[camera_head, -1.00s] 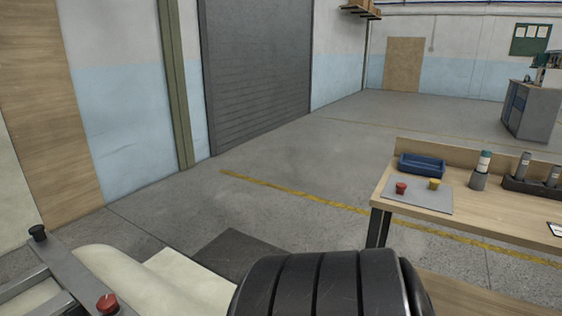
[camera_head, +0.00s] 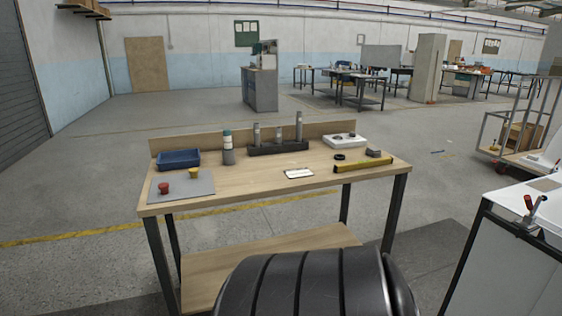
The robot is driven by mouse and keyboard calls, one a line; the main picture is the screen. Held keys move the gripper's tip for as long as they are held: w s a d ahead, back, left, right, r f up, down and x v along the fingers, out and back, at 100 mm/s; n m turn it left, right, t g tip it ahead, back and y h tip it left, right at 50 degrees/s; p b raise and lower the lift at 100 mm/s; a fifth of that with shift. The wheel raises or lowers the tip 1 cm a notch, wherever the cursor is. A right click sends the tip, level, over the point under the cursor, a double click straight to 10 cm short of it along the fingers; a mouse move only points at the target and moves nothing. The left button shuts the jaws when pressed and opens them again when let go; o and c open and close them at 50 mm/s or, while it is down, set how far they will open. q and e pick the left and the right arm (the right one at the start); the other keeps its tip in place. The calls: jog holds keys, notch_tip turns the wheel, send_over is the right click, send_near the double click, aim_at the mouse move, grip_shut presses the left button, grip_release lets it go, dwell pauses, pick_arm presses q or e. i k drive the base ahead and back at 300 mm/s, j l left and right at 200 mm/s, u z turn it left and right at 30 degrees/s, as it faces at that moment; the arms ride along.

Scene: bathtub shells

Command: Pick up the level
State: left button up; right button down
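The level (camera_head: 363,162) is a yellow bar lying flat near the right front edge of a wooden workbench (camera_head: 250,181). It is unobstructed, and no gripper is close to it. Neither of my grippers shows in the head view. A black ribbed part of my own body fills the bottom middle of the picture.
The bench also holds a blue tray (camera_head: 179,159), a grey mat (camera_head: 181,187) with red and yellow knobs, a bottle (camera_head: 227,147), a dark rack (camera_head: 278,147), a white card (camera_head: 299,173) and a white box (camera_head: 343,140). A white-topped table (camera_head: 520,205) stands at the right.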

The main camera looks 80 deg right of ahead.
aim_at(343, 167)
jog(key=z, duration=3.25)
jog(key=i+z, duration=0.15)
jog(key=i, duration=0.45)
jog(key=i+j+z, duration=0.15)
jog(key=i, duration=0.45)
